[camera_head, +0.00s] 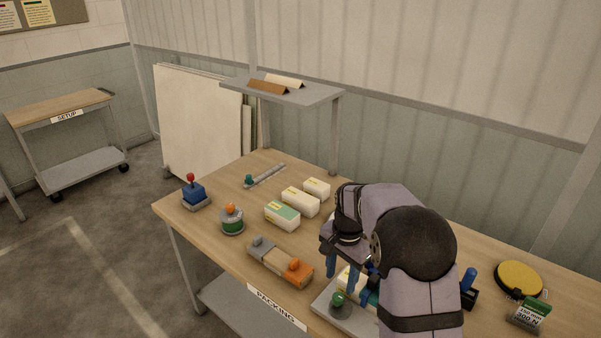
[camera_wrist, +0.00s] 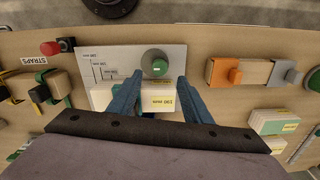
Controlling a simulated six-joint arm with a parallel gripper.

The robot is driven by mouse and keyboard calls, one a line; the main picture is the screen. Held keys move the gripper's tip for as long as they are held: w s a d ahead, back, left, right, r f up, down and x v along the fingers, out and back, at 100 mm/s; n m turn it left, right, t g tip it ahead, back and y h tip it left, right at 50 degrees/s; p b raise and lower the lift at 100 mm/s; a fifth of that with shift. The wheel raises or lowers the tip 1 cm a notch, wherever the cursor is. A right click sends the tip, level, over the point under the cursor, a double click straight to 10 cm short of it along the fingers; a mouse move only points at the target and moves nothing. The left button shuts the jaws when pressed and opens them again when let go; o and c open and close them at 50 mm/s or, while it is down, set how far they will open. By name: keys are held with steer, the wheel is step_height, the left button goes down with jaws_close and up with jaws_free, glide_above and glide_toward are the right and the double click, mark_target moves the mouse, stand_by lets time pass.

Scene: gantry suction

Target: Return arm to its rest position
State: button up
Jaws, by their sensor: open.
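My gripper (camera_head: 341,280) is low over the grey plate (camera_head: 324,306) at the front of the packing table. Its two blue fingers are apart, and they show in the wrist view (camera_wrist: 159,80). A white box with a yellow label (camera_wrist: 162,102) lies on the plate, under and between the fingers in that view. I cannot tell whether the fingers touch it. My arm hides much of the plate and box in the head view.
Several white boxes (camera_head: 300,202) stand behind and left of my gripper. The orange and grey block (camera_head: 280,262), a red-knobbed blue device (camera_head: 195,192) and an orange-topped device (camera_head: 231,220) are left. A raised shelf (camera_head: 284,93) stands at the back. A yellow disc (camera_head: 518,279) lies right.

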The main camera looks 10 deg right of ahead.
steer(key=n, duration=0.1)
steer(key=w+n, duration=0.1)
steer(key=n, duration=0.1)
steer(key=s+f+n, duration=0.2)
steer(key=s, duration=0.1)
steer(key=s+f+n, duration=0.2)
steer(key=shift+s+f+g, duration=0.4)
steer(key=s+a+r+n+g, duration=0.1)
steer(key=s+n, duration=0.3)
steer(key=s, duration=1.7)
steer(key=shift+t, duration=0.8)
steer(key=shift+w+a+r, duration=0.1)
steer(key=shift+w+r, duration=0.1)
steer(key=shift+r, duration=0.5)
steer(key=shift+w+a+r, duration=0.15)
steer(key=shift+w+r, duration=0.1)
steer(key=shift+r, duration=0.4)
steer(key=shift+w+a+r, duration=0.1)
steer(key=shift+w+r, duration=0.1)
steer(key=shift+r, duration=0.5)
